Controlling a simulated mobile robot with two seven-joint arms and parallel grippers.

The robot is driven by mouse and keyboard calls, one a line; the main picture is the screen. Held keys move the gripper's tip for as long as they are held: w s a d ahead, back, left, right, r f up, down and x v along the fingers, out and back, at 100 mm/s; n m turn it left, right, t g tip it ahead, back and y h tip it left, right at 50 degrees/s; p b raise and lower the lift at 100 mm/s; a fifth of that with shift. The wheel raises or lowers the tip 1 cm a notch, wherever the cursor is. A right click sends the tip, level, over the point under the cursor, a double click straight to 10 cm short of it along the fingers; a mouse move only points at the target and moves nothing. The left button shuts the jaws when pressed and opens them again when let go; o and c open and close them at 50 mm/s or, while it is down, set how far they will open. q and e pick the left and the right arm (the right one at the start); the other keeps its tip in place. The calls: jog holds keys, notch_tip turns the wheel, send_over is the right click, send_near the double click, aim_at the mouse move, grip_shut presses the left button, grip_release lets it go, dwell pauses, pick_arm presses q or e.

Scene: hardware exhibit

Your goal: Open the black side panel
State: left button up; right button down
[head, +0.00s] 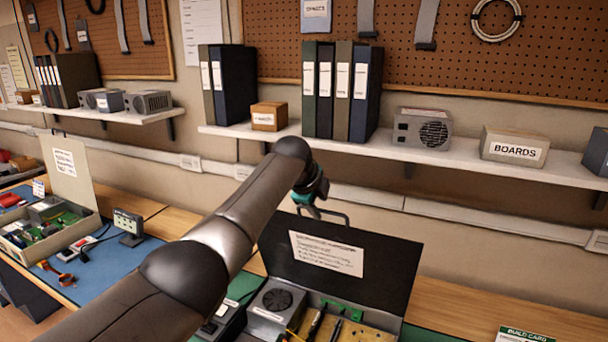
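The black side panel (385,275) stands raised and tilted back at the rear of an open case, with a white printed label (326,253) on its inner face. A thin dark handle (337,214) sticks up from its top edge. My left arm reaches in from the lower left, and its gripper (314,206) is just above the panel, at the left end of the handle. I cannot tell whether its fingers are shut on the handle or only beside it. The open case holds a fan unit (277,301) and dark tools (318,322). My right gripper is out of view.
On the left, a second case with a raised beige lid (68,170) stands on a blue mat (75,285). A wall shelf (455,156) with binders, boxes and a "BOARDS" box (514,148) runs behind the panel.

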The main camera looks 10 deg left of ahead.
pick_arm(q)
jog(key=b+v, duration=0.2)
jog(key=v, duration=1.2)
jog(key=shift+r, duration=0.15)
